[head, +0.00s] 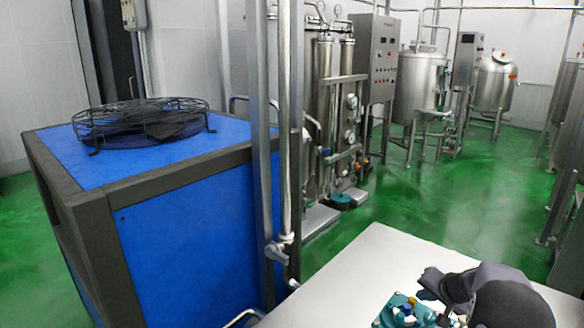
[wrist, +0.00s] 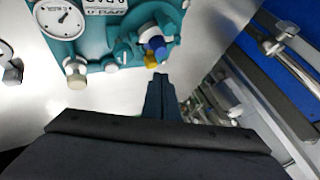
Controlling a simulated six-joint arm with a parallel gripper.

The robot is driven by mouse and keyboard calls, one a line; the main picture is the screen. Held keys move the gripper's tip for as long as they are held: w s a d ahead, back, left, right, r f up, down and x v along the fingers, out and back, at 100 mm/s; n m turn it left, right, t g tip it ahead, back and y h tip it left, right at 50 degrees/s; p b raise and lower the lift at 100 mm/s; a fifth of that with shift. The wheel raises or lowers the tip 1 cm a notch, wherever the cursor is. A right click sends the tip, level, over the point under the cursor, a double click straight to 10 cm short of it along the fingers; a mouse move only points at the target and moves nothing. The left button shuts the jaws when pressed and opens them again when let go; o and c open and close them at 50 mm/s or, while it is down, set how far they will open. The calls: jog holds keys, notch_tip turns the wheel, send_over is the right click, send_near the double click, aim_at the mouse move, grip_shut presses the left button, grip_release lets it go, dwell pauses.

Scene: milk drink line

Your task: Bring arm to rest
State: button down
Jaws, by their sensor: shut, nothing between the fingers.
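My arm shows as dark grey links at the bottom right of the head view, above a pale tabletop (head: 375,262). In the wrist view my gripper (wrist: 161,82) is shut, its two dark fingers together with nothing between them. Its tips appear just below a blue knob (wrist: 154,46) and a yellow knob (wrist: 151,61) on a teal device (wrist: 103,60); I cannot tell how far apart they are. The teal device also shows at the bottom of the head view (head: 396,314), partly hidden by my arm.
The teal device carries a round white gauge (wrist: 60,17). A blue cabinet (head: 195,225) with a black fan guard (head: 140,120) stands left of the table, behind upright metal posts (head: 262,120). Steel tanks (head: 418,85) stand farther back. The table's left part is bare.

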jog(key=s+a+r+n+g+y+p, duration=0.1)
jog(key=s+a+r+n+g+p, duration=0.15)
jog(key=s+a, duration=0.55)
jog(key=s+a+r+n+g+y+p, duration=0.1)
jog(key=s+a+r+n+p, duration=0.2)
jog(key=a, duration=0.9)
jog(key=s+a+r+n+g+h+p, duration=0.1)
jog(key=s+a+n+g, duration=0.1)
jog(key=s, duration=0.9)
jog(key=s+a+r+n+g+h+p, duration=0.1)
jog(key=s+a, duration=0.4)
jog(key=s, duration=0.6)
jog(key=shift+r+n+g+p, duration=0.25)
jog(key=shift+n+g+p, duration=0.15)
jog(key=shift+g, duration=0.35)
jog(key=shift+f, duration=0.1)
notch_tip(320, 180, down, 23)
jog(key=b, duration=2.3)
jog(key=shift+f, duration=0.2)
